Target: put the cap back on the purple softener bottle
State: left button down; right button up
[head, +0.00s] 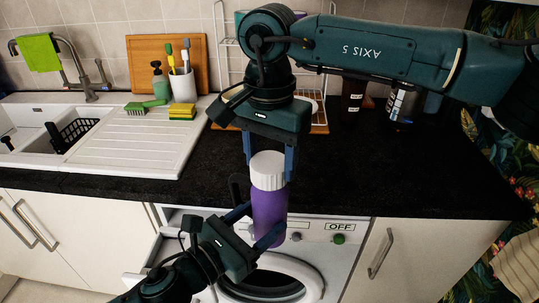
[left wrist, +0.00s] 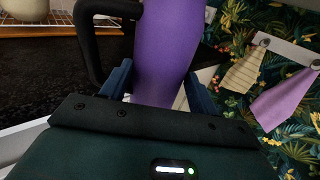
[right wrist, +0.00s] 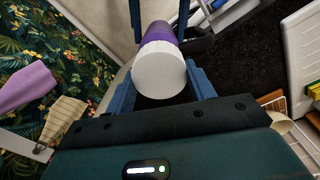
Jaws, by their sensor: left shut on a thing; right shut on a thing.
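The purple softener bottle (head: 268,212) is upright in front of the counter's front edge, with the white cap (head: 267,170) on its top. My left gripper (head: 258,222) is shut on the bottle's body from below left; the purple body also shows between its fingers in the left wrist view (left wrist: 165,55). My right gripper (head: 268,160) comes from above and is shut on the white cap, which also shows between its fingers in the right wrist view (right wrist: 159,70). In the head view the cap meets the bottle with no visible gap. Whether it is screwed tight I cannot tell.
The black worktop (head: 400,165) is mostly clear at right, with dark bottles (head: 352,100) at the back. A white sink drainer (head: 140,145) with sponges (head: 182,113) lies at left.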

jog(key=m, duration=0.6)
jog(key=shift+m, duration=0.4)
jog(key=m, duration=0.6)
jog(key=shift+s, duration=0.1)
jog(key=m, duration=0.6)
jog(key=shift+m, duration=0.3)
jog(key=m, duration=0.4)
jog(key=shift+s, duration=0.1)
jog(key=m, duration=1.2)
jog(key=shift+a+m, duration=0.1)
jog(key=shift+m, duration=0.3)
jog(key=m, duration=0.6)
jog(key=shift+m, duration=0.3)
jog(key=m, duration=0.4)
jog(key=shift+f, duration=0.1)
jog(key=o, duration=1)
